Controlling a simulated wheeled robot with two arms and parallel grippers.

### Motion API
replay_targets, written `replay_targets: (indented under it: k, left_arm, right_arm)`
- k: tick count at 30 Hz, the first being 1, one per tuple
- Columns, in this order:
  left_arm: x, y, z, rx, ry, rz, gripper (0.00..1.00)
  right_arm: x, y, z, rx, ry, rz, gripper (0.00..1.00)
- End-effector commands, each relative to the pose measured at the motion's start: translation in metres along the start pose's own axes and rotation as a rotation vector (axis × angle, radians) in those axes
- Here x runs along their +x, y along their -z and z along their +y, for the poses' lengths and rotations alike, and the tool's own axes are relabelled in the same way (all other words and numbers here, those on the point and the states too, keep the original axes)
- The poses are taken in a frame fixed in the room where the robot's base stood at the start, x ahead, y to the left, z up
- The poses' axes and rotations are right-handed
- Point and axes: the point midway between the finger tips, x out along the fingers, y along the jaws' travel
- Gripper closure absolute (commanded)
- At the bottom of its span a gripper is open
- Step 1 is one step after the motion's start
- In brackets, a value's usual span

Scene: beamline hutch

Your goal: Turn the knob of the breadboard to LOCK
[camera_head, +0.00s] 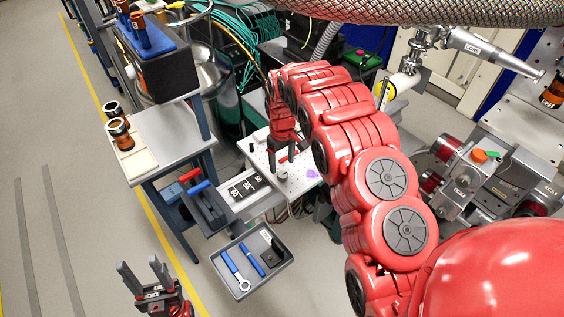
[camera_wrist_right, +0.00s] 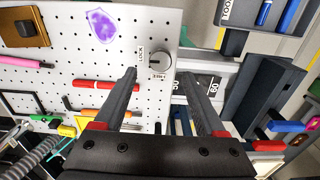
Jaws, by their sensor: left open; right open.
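The breadboard (camera_head: 301,182) is a pale perforated panel in the middle of the head view. It also fills the upper left of the right wrist view (camera_wrist_right: 60,62). Its round grey knob (camera_wrist_right: 160,62) sits near the board's edge, with a LOCK label (camera_wrist_right: 141,55) to its left and another small label just below. The knob's pointer is hard to make out. My right gripper (camera_wrist_right: 157,77) is open, its fingertips on either side of the line to the knob; contact cannot be told. My left gripper (camera_head: 146,274) is open and empty, low at the left, far from the board.
A red marker (camera_wrist_right: 106,86), an orange tool and a purple patch (camera_wrist_right: 102,25) are on the board. A grey tray (camera_head: 251,262) with blue-handled tools lies below. A side table (camera_head: 170,140) stands left. Open floor lies at the far left.

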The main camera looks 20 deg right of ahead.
Motion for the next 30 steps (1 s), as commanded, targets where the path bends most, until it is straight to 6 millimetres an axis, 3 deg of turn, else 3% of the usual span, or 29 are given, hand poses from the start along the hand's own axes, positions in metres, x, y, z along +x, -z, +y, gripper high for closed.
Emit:
replay_targets:
  k: [1, 15, 20, 30]
  left_arm:
    - [0.021, 0.004, -0.001, 0.000, 0.000, 0.000, 0.50]
    - [0.109, 0.018, -0.005, 0.000, 0.000, 0.000, 0.50]
    - [0.121, 0.021, -0.006, 0.000, 0.000, 0.000, 0.50]
    - [0.120, 0.020, -0.006, 0.000, 0.000, 0.000, 0.50]
  right_arm:
    - [-0.021, 0.000, 0.001, 0.001, 0.000, 0.000, 0.27]
    - [-0.112, 0.000, 0.001, 0.000, 0.000, 0.000, 0.27]
    - [-0.124, 0.000, 0.000, 0.001, 0.001, 0.000, 0.27]
    - [-0.123, 0.000, 0.000, 0.001, 0.001, -0.001, 0.27]
